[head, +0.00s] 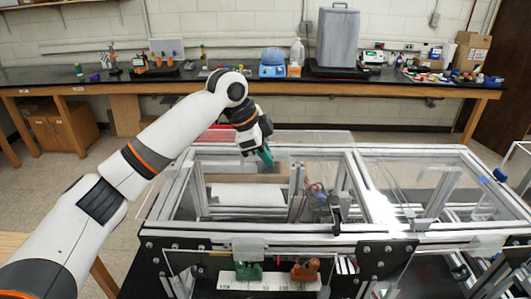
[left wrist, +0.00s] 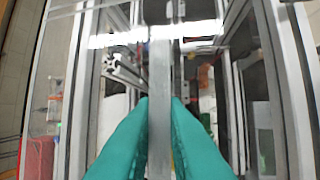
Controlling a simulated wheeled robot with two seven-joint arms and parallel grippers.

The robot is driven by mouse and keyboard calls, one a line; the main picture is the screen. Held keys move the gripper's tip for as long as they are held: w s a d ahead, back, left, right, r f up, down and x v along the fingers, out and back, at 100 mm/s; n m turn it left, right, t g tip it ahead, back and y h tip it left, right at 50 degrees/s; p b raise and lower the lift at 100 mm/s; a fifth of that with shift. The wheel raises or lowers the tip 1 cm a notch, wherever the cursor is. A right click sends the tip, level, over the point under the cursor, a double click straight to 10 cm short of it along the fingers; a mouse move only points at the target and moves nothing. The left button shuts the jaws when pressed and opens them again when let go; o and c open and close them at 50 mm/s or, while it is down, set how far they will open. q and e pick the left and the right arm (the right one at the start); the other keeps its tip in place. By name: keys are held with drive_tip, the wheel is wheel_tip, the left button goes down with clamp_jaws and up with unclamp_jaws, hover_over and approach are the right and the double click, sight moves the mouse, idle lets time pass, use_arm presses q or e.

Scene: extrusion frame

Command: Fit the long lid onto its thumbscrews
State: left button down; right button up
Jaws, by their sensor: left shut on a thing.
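My left gripper (head: 265,156), with teal fingers, points down over the back part of the frame's left bay. In the left wrist view its fingers (left wrist: 160,112) are shut on a narrow grey strip of the long lid (left wrist: 160,72), which runs between them and away. The rest of the lid looks clear and its edges are hard to make out. In the head view the lid is hard to tell from the frame's own clear panels. I cannot make out the thumbscrews or whether the lid touches them. My right gripper is not in view.
The aluminium extrusion frame (head: 270,238) fills the middle and right, with cables and a white roll-like part (head: 248,194) inside its left bay. Green (head: 249,272) and orange (head: 306,271) items sit at its front. A black-topped bench (head: 200,76) runs along the back wall.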

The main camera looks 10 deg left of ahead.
sight(264, 166)
use_arm(q)
drive_tip(key=shift+r+p, duration=0.2)
drive_tip(key=shift+p, duration=0.1)
drive_tip(key=shift+f+b, duration=0.3)
drive_tip(key=shift+f, duration=1.75)
idle(0.7)
drive_tip(key=c, duration=1.4)
unclamp_jaws()
drive_tip(key=shift+s+f, duration=0.15)
drive_tip(key=shift+a+r+b, duration=0.15)
drive_tip(key=shift+r+b, duration=0.15)
drive_tip(key=shift+r, duration=0.05)
drive_tip(key=b+v, duration=0.4)
drive_tip(key=v, duration=0.6)
drive_tip(key=shift+s+r, duration=0.1)
drive_tip(key=shift+r, duration=0.2)
drive_tip(key=shift+s+a+r, duration=0.1)
drive_tip(key=shift+a+r, duration=0.05)
drive_tip(key=shift+r, duration=0.25)
